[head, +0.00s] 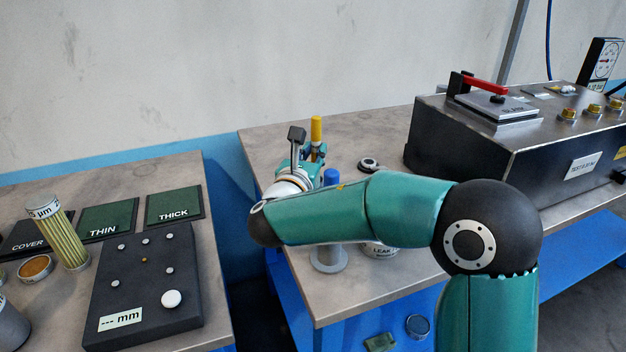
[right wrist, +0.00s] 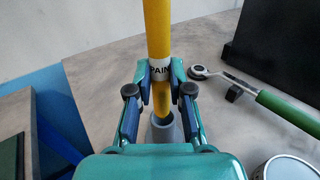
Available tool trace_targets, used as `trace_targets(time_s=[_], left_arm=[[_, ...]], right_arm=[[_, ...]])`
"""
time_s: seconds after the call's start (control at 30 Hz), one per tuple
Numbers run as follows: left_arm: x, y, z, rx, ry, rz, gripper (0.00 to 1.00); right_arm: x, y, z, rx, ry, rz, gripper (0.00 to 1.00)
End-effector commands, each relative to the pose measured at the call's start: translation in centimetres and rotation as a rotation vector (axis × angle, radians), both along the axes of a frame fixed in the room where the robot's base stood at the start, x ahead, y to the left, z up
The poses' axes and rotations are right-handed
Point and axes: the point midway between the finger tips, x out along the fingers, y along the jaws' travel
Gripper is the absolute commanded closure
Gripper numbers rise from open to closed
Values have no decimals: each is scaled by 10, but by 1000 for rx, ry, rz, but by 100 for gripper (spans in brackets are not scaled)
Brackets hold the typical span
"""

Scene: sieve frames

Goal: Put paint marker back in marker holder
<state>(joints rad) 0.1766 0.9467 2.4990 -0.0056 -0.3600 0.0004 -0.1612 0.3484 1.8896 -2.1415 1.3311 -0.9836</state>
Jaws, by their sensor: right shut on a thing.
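The yellow paint marker (head: 316,130) stands upright in my right gripper (head: 304,160) at the back of the right-hand bench. In the right wrist view, the marker (right wrist: 158,35) has a white label band, and the fingers of my right gripper (right wrist: 160,95) are shut on it from both sides. A grey marker holder (right wrist: 165,132) shows just below the fingers, under the marker's lower end. I cannot tell whether that end is inside the holder or just above it. In the head view my arm hides the lower part of the marker. My left gripper is not in view.
A blue-topped item (head: 331,176) and a grey round stand (head: 328,258) are close to my right arm. A can labelled LEAK (head: 382,251) stands behind the forearm. A green-handled tool (right wrist: 287,114) lies right of the marker. A black test box (head: 490,140) stands at right.

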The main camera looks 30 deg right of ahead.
Motion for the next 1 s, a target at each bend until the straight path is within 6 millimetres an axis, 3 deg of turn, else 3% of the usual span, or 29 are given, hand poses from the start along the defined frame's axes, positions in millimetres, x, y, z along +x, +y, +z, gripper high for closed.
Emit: trace_targets(time_s=[0.4,0.67,0.7,0.8,1.0], left_arm=[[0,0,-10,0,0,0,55],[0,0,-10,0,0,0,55],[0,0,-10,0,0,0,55],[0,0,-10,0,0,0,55],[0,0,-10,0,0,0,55]], right_arm=[[0,-1,-55,0,4,-1,100],[-1,-1,-57,1,-1,-1,100],[-1,-1,-58,1,1,-1,75],[-1,-1,-58,1,1,-1,59],[-1,-1,-57,1,1,-2,55]])
